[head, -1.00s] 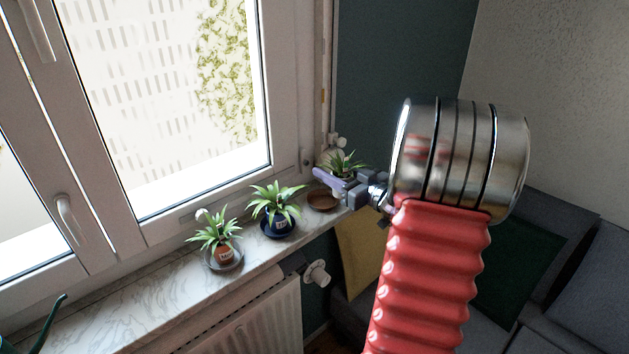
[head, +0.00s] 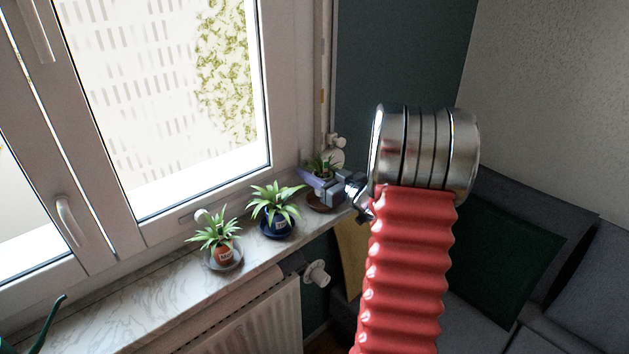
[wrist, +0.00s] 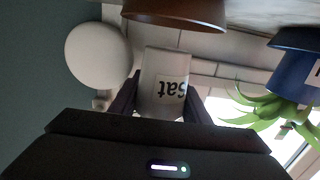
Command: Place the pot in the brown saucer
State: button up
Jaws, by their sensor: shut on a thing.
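The brown saucer (head: 325,204) lies on the sill just under the pot. In the wrist view the brown saucer (wrist: 175,14) is close to the pot's base with a small gap between them. The pot's body is mostly hidden in the head view.
A blue pot with a plant (head: 278,224) stands in a dark saucer to the left on the marble sill (head: 150,290). Left of it, an orange-brown pot (head: 225,252) stands in a clear saucer. The window frame is behind; a radiator (head: 240,320) is below.

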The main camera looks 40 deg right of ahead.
notch_tip(320, 180, down, 3)
jog(key=shift+f, duration=0.1)
jog(key=shift+w+f, duration=0.15)
jog(key=shift+w, duration=0.05)
jog(key=shift+f, duration=0.1)
jog(key=o, duration=0.9)
jog(key=s, duration=1.2)
jog(key=shift+d+r, duration=0.15)
jog(key=shift+r, duration=0.2)
